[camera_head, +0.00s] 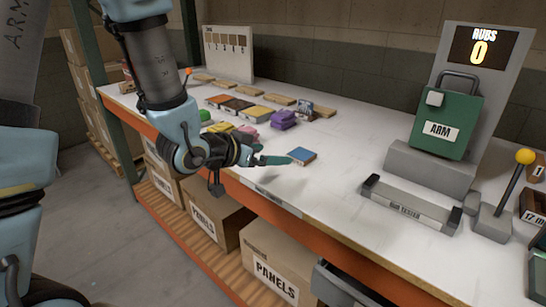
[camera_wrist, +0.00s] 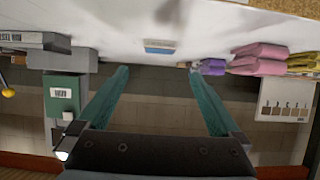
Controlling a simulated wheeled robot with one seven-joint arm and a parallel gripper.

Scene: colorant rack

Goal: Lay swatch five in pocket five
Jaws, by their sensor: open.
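A small flat block with a blue top (camera_head: 302,154) lies alone on the white bench, near the front edge. It also shows in the wrist view (camera_wrist: 159,46), with a pale label too small to read. My gripper (camera_head: 289,160) is low over the bench just left of the block. In the wrist view my gripper (camera_wrist: 160,72) has its two green fingers spread wide, empty, with the block beyond the tips. No number five is readable on a swatch or pocket.
Pale tan pieces (camera_head: 252,93) line the back of the bench below a sample board (camera_head: 229,52). A purple bundle (camera_head: 283,118) and a pink bundle (camera_head: 247,134) lie behind my gripper. A rub tester (camera_head: 408,204) and green arm box (camera_head: 444,124) stand right. The bench between is clear.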

